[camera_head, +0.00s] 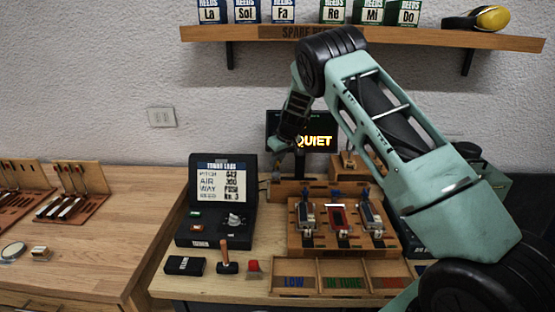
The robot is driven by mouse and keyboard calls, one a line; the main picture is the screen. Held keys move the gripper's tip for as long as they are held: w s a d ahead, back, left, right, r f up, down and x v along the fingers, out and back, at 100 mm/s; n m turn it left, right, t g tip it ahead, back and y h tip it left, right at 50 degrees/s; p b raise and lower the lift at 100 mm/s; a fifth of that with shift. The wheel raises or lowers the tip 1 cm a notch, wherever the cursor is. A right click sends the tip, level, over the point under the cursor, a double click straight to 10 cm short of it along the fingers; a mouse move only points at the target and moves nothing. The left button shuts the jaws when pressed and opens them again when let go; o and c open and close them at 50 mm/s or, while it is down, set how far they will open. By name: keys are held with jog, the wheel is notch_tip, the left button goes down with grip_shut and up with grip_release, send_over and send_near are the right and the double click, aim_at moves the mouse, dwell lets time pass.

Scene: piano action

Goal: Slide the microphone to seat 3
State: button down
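A wooden fixture (295,243) stands on the right bench with three reed-like pieces in a row: a left one (308,218), a middle one with a red plate (339,218) and a right one (372,218). A low wooden rail (312,189) runs behind them. I cannot pick out the microphone for certain; a small dark upright (299,165) stands behind the rail, close to my gripper. My gripper (283,146) is above the rail's left end, in front of the lit QUIET sign (316,140). Its fingertips are too small to read, and my arm covers the right side.
A black tester with a screen (217,182) stands left of the fixture. A black block (185,265), a wooden-handled tool (228,258) and a red-capped piece (254,268) lie in front. A sorting tray (344,264) sits at the front. A shelf (265,32) hangs above.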

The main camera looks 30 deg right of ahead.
jog(key=s+d+b, duration=0.6)
jog(key=s+d, duration=0.3)
jog(key=d, duration=0.4)
jog(key=s+d+b, duration=0.6)
jog(key=s+d, duration=0.3)
jog(key=d, duration=0.4)
jog(key=shift+d, duration=0.35)
jog(key=c, duration=1.3)
grip_release()
jog(key=shift+o, duration=0.2)
jog(key=shift+r, duration=0.1)
jog(key=b+v, duration=0.1)
jog(key=v, duration=1.6)
jog(key=shift+r+b, duration=0.2)
jog(key=shift+b, duration=0.15)
